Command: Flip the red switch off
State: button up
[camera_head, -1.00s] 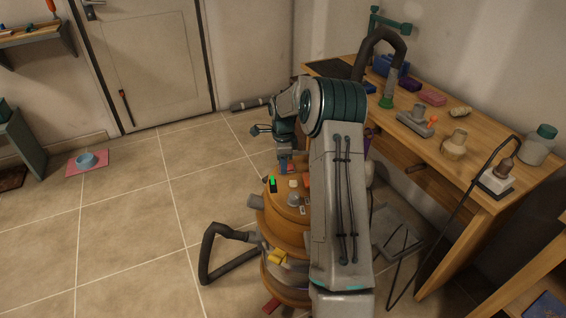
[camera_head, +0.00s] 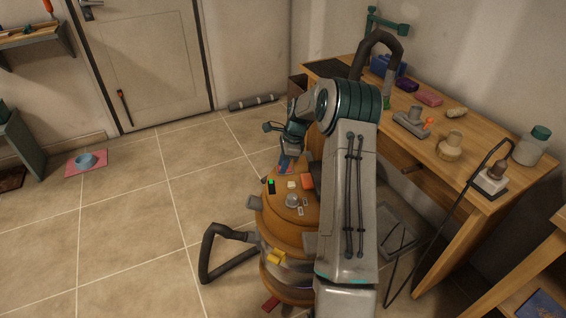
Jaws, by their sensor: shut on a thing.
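An orange vacuum drum (camera_head: 272,222) stands on the floor in front of me, with small controls on its top. My gripper (camera_head: 286,168) is lowered to the far part of this top. Its jaws are shut on a small reddish piece there, which looks like the red switch (camera_head: 289,171); the fingers hide most of it, and its position cannot be told. A larger orange-red block (camera_head: 307,181) sits to the right, partly behind my arm. A black panel with a green light (camera_head: 271,182) is at the left of the top.
A round grey knob (camera_head: 292,200) and a pale button (camera_head: 292,184) are also on the drum. A dark hose (camera_head: 210,255) curves onto the floor at left. A wooden workbench (camera_head: 470,190) with tools stands at right. The tiled floor at left is mostly clear.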

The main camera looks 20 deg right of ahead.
jog(key=o, duration=1)
jog(key=p+v, duration=0.2)
jog(key=v, duration=1.2)
